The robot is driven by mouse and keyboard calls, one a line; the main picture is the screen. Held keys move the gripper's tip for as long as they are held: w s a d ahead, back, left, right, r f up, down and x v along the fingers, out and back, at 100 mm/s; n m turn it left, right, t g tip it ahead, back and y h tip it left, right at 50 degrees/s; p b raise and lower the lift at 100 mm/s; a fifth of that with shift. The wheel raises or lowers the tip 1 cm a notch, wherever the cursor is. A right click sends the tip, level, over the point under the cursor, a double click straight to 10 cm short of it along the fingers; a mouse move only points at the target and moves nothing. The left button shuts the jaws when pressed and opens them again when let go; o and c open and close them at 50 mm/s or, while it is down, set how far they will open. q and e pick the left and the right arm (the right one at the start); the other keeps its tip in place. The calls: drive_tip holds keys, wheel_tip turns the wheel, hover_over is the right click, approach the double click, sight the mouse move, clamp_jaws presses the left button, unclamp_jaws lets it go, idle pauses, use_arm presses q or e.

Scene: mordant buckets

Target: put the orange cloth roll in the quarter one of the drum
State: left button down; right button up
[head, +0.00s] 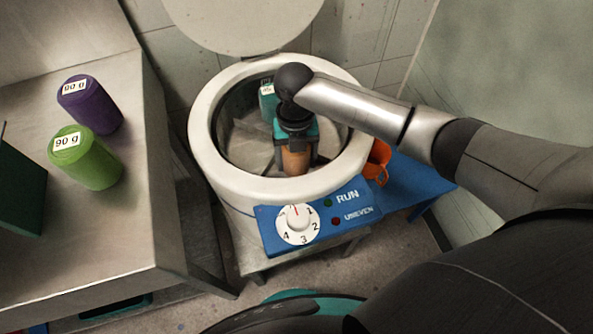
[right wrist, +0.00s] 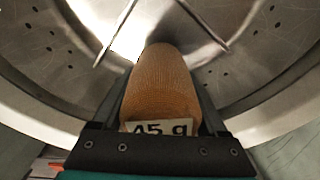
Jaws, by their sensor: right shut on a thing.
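The orange cloth roll (head: 296,162), brownish-orange with a "45 g" label, is upright in my right gripper (head: 297,148) over the drum's opening. In the right wrist view the roll (right wrist: 160,85) stands between the two fingers, which are shut on it. The drum (head: 212,165) is white-rimmed with a perforated metal inside. Metal dividers (right wrist: 190,30) show below the roll in the right wrist view. I cannot tell which quarter is number one, or whether the roll touches the drum's floor. A teal roll (head: 267,101) with a label stands at the drum's back. My left gripper is not in view.
A purple roll (head: 90,104) and a green roll (head: 85,157), each marked 90 g, are on the steel table (head: 125,220) at left. The drum's lid (head: 245,20) is raised. A blue panel (head: 318,220) with a dial is in front. An orange container (head: 377,162) is at right.

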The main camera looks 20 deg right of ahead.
sight(296, 171)
drive_tip(key=shift+f+b, duration=0.65)
drive_tip(key=shift+f, duration=1.65)
drive_tip(key=shift+f, duration=0.1)
drive_tip(key=o, duration=1.6)
drive_tip(key=shift+c, duration=0.2)
drive_tip(key=r+p, duration=0.1)
drive_tip(key=r, duration=0.3)
drive_tip(key=r+p, duration=0.1)
drive_tip(key=r, duration=0.3)
drive_tip(key=w+r+p, duration=0.1)
drive_tip(key=r, duration=0.3)
drive_tip(key=shift+d+r, duration=0.1)
drive_tip(key=shift+r, duration=0.05)
